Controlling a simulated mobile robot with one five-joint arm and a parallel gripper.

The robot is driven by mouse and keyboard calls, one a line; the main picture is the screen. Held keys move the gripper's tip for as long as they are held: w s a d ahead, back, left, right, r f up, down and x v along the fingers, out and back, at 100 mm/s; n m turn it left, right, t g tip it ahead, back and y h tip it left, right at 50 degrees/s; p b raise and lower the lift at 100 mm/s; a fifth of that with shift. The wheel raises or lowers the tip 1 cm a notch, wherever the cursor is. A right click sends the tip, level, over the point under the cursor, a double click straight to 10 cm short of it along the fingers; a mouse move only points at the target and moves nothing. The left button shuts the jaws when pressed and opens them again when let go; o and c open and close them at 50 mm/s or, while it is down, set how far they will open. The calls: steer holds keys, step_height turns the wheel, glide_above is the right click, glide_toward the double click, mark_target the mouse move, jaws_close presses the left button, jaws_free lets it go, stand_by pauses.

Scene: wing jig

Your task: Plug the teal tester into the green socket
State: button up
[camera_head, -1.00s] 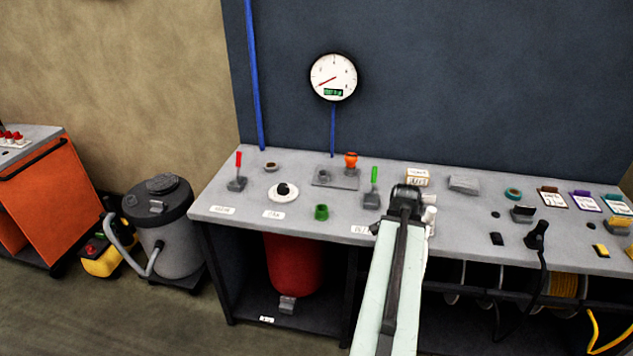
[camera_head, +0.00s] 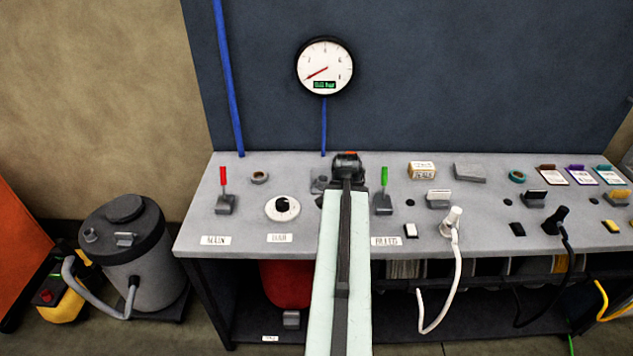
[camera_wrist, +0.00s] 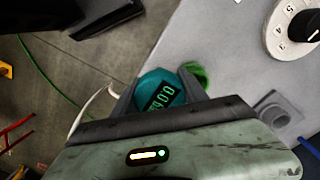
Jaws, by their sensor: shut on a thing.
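The teal tester (camera_wrist: 158,88), round with a lit green digit display, sits between the jaws of my gripper (camera_wrist: 160,95) in the wrist view. The gripper is shut on it. The green socket (camera_wrist: 199,74) shows just past the tester, partly covered by the tester and a jaw. I cannot tell whether tester and socket touch. In the head view my gripper (camera_head: 347,165) is over the bench, and my arm hides both tester and socket.
The grey bench (camera_head: 245,235) carries a red-handled lever (camera_head: 224,190), a white dial (camera_head: 282,207) and a green-handled lever (camera_head: 384,192) around my arm. A white plug (camera_head: 453,222) with a cable stands to the right. A gauge (camera_head: 325,68) hangs on the wall.

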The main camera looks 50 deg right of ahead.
steer(key=shift+w, duration=0.25)
steer(key=shift+s, duration=0.15)
steer(key=shift+r, duration=0.15)
steer(key=w+d+r+p, duration=0.4)
steer(key=w+r+p, duration=0.1)
steer(key=r+p, duration=0.5)
step_height(320, 180, down, 8)
steer(key=b, duration=0.8)
steer(key=shift+a, duration=0.15)
steer(key=shift+s+f, duration=0.1)
steer(key=shift+f, duration=0.2)
steer(key=shift+f+b, duration=0.55)
steer(key=shift+b, duration=0.2)
steer(key=shift+f+b, duration=1.15)
